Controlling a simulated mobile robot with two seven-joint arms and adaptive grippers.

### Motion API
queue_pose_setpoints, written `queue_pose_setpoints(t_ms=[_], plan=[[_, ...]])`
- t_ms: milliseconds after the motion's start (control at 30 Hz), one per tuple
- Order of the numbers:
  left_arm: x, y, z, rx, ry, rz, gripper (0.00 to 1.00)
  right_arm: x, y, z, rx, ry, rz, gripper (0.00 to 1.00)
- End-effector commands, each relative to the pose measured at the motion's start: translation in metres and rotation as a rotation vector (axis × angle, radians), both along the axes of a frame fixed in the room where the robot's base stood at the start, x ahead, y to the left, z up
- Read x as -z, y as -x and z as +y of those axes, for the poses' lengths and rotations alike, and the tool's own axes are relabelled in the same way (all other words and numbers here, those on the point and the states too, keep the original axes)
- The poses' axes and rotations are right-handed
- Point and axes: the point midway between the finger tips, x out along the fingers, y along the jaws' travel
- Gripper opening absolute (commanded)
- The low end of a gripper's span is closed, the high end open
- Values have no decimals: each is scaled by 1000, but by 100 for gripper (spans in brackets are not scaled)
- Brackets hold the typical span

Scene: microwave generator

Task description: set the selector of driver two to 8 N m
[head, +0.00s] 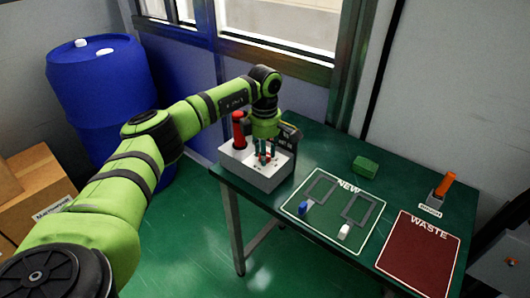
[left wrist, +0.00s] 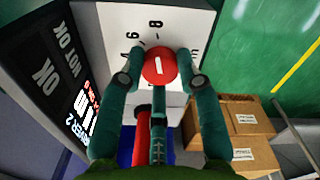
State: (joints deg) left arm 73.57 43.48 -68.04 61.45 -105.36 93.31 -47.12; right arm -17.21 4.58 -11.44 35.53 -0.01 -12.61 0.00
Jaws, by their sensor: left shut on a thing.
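The selector of driver two is a red round knob (left wrist: 159,67) with a short white mark, on a light panel (left wrist: 188,18) with black figures around it. The mark stands nearly upright in the left wrist view, toward a figure that looks like 8; other figures are partly hidden. My left gripper (left wrist: 160,72) is shut on the knob, one finger on each side. A dark display (left wrist: 82,108) beside it reads DRIVER 2; its value is unclear. In the head view my left gripper (head: 264,153) points down at the grey station (head: 262,178) on the table's left end.
A red-handled driver (head: 238,130) stands close beside my gripper. The green table (head: 320,150) also bears a NEW mat (head: 328,218) with small blue and white parts, a green block (head: 365,166), an orange-handled tool (head: 444,186) and a WASTE mat (head: 420,256).

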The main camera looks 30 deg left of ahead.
Motion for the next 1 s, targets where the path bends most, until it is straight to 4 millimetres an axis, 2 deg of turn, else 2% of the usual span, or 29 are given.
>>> queue_pose_setpoints(t_ms=[500,533,567,867,1000], plan=[[3,3,2,14,-6,12,2,1,0,0,-1,-1,0,40],[3,3,2,14,-5,12,46,1,0,0,-1,-1,0,40],[3,3,2,14,-5,12,58,1,0,0,-1,-1,0,40],[1,1,1,15,-3,4,58,0,0,0,-1,0,0,40],[-7,0,1,15,-2,1,58,0,-1,0,-1,0,-1,40]])
